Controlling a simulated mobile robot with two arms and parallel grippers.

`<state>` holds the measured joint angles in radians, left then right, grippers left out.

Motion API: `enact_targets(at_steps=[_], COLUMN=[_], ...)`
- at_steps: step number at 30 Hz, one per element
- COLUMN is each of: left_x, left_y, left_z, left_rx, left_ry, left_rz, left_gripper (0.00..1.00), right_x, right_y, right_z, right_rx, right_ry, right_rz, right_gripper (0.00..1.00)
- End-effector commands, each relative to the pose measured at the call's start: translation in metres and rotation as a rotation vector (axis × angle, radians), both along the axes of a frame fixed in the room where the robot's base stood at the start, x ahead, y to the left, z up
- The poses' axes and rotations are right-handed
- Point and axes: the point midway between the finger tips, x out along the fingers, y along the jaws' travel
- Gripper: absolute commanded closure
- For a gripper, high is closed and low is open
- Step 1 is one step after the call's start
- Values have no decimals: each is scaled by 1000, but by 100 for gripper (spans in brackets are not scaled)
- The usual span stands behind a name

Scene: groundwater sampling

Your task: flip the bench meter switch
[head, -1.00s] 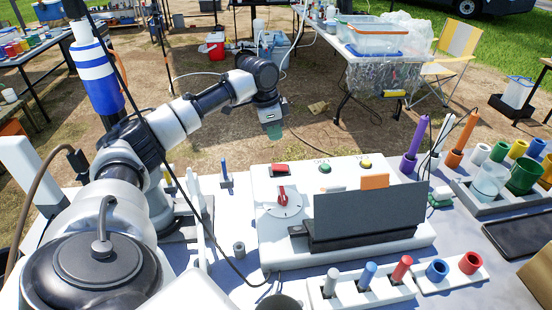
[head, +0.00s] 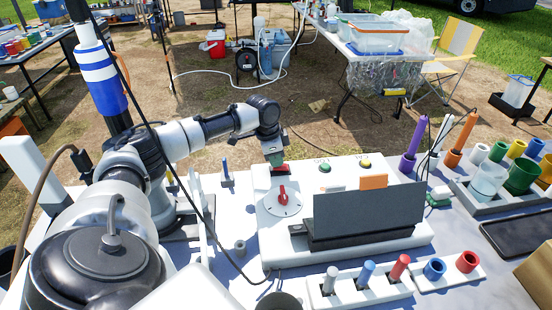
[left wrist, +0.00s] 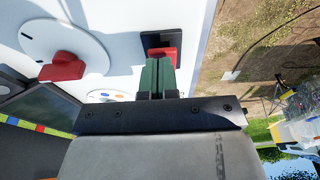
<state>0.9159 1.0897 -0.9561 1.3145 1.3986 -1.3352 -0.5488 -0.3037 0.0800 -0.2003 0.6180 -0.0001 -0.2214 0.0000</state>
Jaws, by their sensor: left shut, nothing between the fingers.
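The bench meter (head: 410,238) is a white box with a dark upright screen, on the table in the head view. Its red rocker switch (left wrist: 160,55) sits in a black frame at the panel's back left corner. A round dial with a red knob (head: 283,195) is in front of the switch, and shows in the left wrist view as a red knob (left wrist: 62,67). My left gripper (head: 276,161) is shut and empty. Its green fingertips are right at the switch and partly hide it; I cannot tell whether they touch it. My right gripper is not in view.
A green button (head: 325,168) and a yellow button (head: 365,163) are to the right of the switch. A white rack (head: 350,300) with coloured plugs lies in front. Purple and orange probes stand at right. A dark cable hangs across the left side.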

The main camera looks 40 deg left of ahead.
Motion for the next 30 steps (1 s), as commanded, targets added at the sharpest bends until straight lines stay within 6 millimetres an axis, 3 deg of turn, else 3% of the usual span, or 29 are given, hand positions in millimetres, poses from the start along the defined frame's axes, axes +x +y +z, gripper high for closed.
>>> enact_targets(at_steps=[6,30], left_x=[-6,9], left_y=[4,-7], left_z=[-11,-3], left_rx=[-63,-63], left_ry=[-70,-74], left_rz=[3,-1], left_gripper=[100,100], right_x=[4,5], right_y=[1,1], right_z=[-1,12], right_rx=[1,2], right_ry=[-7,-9], right_rz=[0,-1], right_gripper=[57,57])
